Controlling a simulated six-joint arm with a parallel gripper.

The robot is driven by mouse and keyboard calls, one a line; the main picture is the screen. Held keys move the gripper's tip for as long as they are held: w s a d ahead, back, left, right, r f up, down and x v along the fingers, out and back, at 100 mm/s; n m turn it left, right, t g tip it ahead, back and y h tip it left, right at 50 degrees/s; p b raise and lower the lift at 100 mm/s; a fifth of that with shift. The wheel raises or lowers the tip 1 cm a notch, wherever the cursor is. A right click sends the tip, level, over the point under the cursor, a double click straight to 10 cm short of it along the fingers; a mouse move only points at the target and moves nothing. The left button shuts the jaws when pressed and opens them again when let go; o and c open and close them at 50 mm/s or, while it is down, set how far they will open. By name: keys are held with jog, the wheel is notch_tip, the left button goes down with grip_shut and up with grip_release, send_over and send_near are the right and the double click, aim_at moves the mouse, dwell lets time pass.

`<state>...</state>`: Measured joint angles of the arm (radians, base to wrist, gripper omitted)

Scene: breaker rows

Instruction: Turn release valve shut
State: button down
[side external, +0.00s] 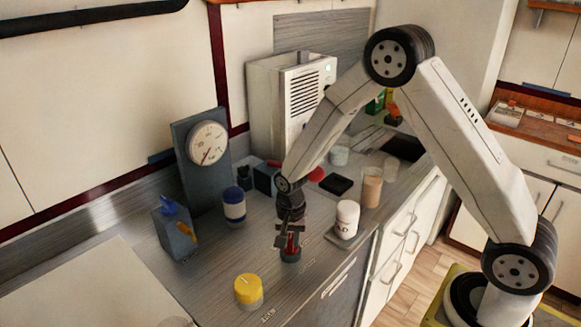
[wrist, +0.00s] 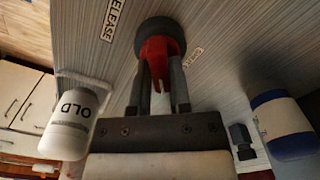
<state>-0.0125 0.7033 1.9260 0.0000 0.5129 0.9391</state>
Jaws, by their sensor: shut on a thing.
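The release valve has a dark round base (side external: 291,257) on the grey worktop and a red handle (wrist: 154,50) on top. In the wrist view a "RELEASE" label (wrist: 113,20) lies on the worktop beside it. My gripper (side external: 289,240) points down over the valve. In the wrist view my gripper (wrist: 160,72) has its two dark fingers on either side of the red handle, shut on it. The fingers hide part of the handle in the side view.
A white jar marked "OLD" (wrist: 72,120) stands right of the valve in the side view. A blue-and-white jar (side external: 234,207) and a yellow-lidded jar (side external: 248,290) stand left. A gauge panel (side external: 207,145) and a blue switch box (side external: 174,234) stand farther left.

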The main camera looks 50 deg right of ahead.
aim_at(291, 239)
jog(key=n, duration=0.5)
jog(key=shift+n, duration=0.3)
jog(key=n, duration=0.5)
jog(key=c, duration=0.6)
grip_release()
jog(key=shift+o, duration=0.2)
jog(key=shift+r, duration=0.1)
jog(key=shift+r, duration=3.85)
